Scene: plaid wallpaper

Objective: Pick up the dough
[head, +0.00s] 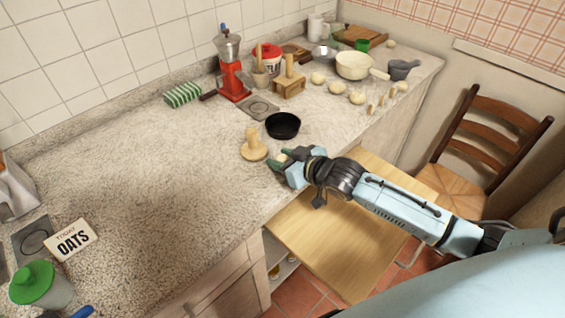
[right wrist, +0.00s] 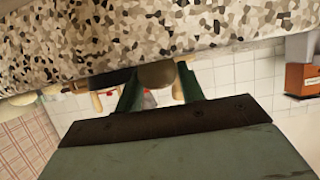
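My right gripper (head: 284,157) is at the counter's front edge, beside the wooden press. A small beige lump of dough (head: 282,158) shows between its green fingers. In the right wrist view the dough (right wrist: 157,75) is a shaded brown ball that fills the gap between the two fingers (right wrist: 159,88), which seem to touch it on both sides. I cannot tell whether it still rests on the counter. Several other pale dough pieces (head: 357,97) lie on the far right part of the counter. My left gripper is not in view.
A wooden press (head: 254,148) and a black pan (head: 283,125) stand close to my right gripper. A red grinder (head: 233,75), a cream pot (head: 354,65) and a chair (head: 486,135) are farther off. A pulled-out wooden board (head: 330,245) lies below my right arm. The counter's left middle is clear.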

